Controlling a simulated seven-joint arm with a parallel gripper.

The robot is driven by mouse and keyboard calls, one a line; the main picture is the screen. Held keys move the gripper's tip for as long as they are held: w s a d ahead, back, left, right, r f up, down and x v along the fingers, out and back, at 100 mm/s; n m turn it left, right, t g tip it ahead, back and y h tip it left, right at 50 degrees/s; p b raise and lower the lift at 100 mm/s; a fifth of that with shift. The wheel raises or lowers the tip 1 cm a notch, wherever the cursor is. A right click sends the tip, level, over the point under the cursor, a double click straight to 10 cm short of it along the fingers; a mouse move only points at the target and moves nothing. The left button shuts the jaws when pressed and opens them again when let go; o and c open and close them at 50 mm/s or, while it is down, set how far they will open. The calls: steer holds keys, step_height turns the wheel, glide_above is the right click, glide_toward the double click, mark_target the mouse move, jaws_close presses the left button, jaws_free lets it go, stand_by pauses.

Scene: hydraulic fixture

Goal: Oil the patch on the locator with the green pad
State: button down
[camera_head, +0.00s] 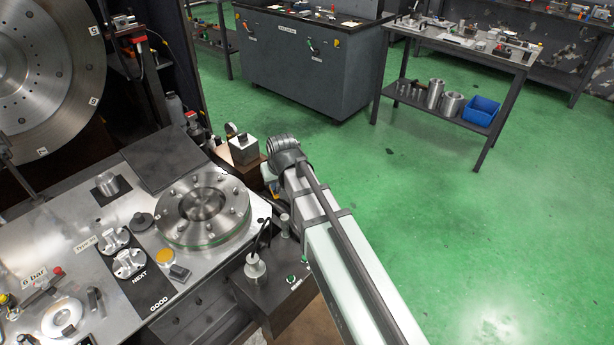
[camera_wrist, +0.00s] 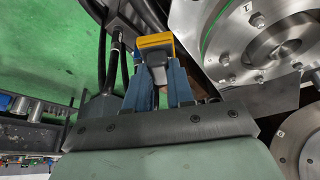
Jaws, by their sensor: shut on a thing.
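My gripper (camera_wrist: 158,72) has blue fingers shut on a block with a yellow-orange edge and a grey body (camera_wrist: 155,44). I cannot see green on this block, so I cannot tell whether it is the green pad. In the head view my wrist largely hides the gripper, beside the right edge of the metal bench. A round bolted steel flange (camera_head: 203,207) with a green band around its side lies on the bench, left of my gripper. It also shows in the wrist view (camera_wrist: 240,45). I cannot tell which part is the locator, and no oil patch is clear.
Two small metal fittings (camera_head: 128,262) sit on a black strip marked NEXT and GOOD. An orange disc (camera_head: 165,257) and a dark block (camera_head: 180,273) lie near it. A metal block (camera_head: 243,150) stands behind my gripper. Open green floor lies right.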

steer(key=s+a+n+g+y, duration=0.15)
steer(key=s+a, duration=0.45)
steer(key=a, duration=0.7)
steer(key=s+a+n+t, duration=0.1)
steer(key=s+a+n, duration=0.3)
steer(key=a, duration=0.9)
steer(key=s+a+n+g+y, duration=0.1)
steer(key=s+a+n, duration=0.1)
steer(key=s+a, duration=1.05)
steer(key=s+a+n+g, duration=0.1)
steer(key=s+a+n, duration=0.1)
steer(key=s+a, duration=1.05)
steer(key=w+a+m+t, duration=0.1)
steer(key=w+a+m, duration=0.3)
steer(key=a, duration=0.3)
steer(key=shift+w+a+f+h, duration=0.3)
steer(key=shift+w+f+h, duration=0.05)
steer(key=shift+f, duration=2.95)
steer(key=shift+f, duration=1.05)
